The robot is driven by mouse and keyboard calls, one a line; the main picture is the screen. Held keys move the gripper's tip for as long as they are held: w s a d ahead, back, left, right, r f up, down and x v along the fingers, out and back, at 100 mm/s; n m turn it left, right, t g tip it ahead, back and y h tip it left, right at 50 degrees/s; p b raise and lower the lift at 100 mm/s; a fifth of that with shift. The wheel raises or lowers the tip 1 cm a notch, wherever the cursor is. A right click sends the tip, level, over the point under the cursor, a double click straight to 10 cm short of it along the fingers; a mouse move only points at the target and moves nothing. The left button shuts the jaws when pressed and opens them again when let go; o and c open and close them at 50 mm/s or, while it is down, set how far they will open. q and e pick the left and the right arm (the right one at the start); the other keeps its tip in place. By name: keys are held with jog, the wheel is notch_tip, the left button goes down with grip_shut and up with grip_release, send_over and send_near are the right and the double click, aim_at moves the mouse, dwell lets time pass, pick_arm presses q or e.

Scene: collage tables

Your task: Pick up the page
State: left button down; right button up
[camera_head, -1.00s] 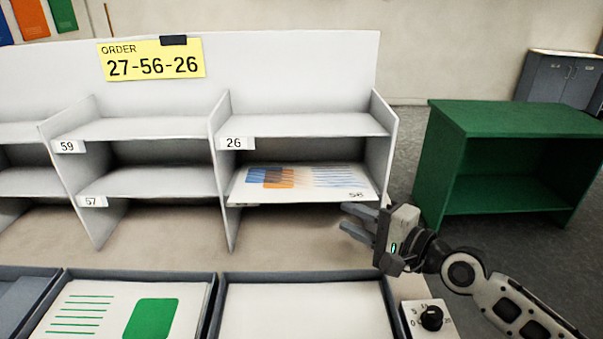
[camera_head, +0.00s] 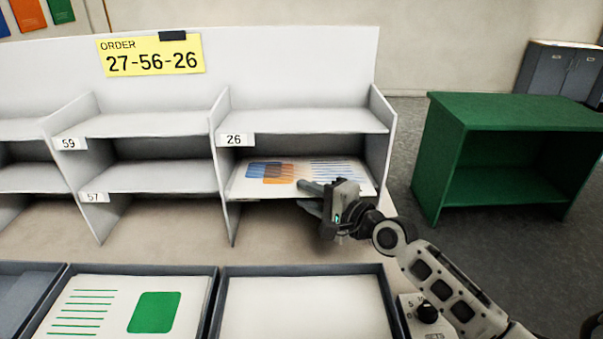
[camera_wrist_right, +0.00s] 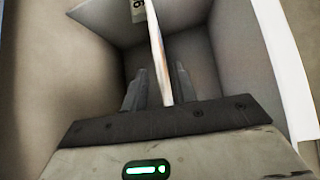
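A white page (camera_head: 255,187) with a blue and orange print lies on the lower right shelf, below the label 26. In the right wrist view the page (camera_wrist_right: 157,50) shows edge-on, as a thin strip between the fingers. My right gripper (camera_head: 310,196) is at the page's front edge, open, with one finger above the sheet and one below. In the wrist view the gripper's fingers (camera_wrist_right: 159,88) stand apart on both sides of the page; I cannot tell whether they touch it. The gripper hides the page's front right part. My left gripper is out of view.
The white shelf unit (camera_head: 290,65) carries a yellow order card (camera_head: 151,55) reading 27-56-26. In front stand a tray (camera_head: 213,317) with a green-printed sheet and a tray (camera_head: 386,300) with blank paper. A dial (camera_head: 427,312) sits at right. A green cabinet (camera_head: 520,112) stands beyond.

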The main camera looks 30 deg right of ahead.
grip_shut()
